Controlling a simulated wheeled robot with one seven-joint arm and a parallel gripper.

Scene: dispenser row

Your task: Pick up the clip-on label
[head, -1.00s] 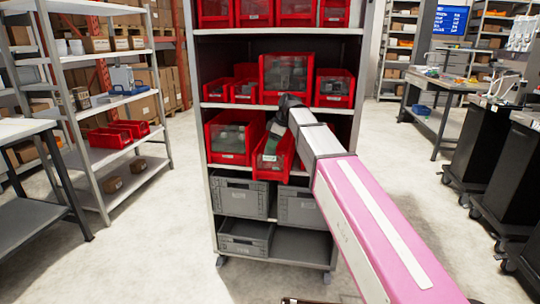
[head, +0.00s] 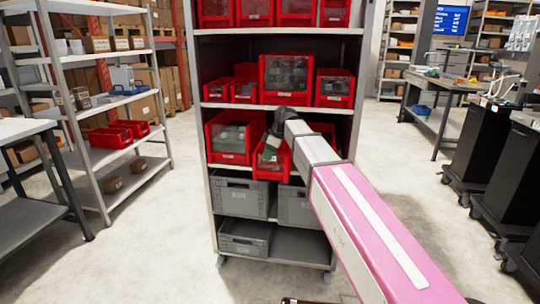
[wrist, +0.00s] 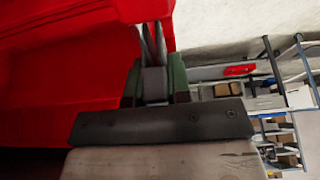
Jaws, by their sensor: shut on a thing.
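My gripper (wrist: 153,45) is shut at the red bin (head: 268,168) that juts out from the middle shelf. In the head view my gripper (head: 276,130) is at the top of this bin, small and dark. In the wrist view the fingers are close together against the bin's red wall (wrist: 60,70). A thin grey piece shows between them, which I take for the clip-on label (wrist: 153,80). Its face is hidden there. I cannot tell whether it is still touching the bin.
A red bin (head: 230,138) stands close on the left, and more red bins (head: 287,78) fill the shelf above. Grey crates (head: 240,196) are below. The floor (head: 150,235) in front of the rack is clear.

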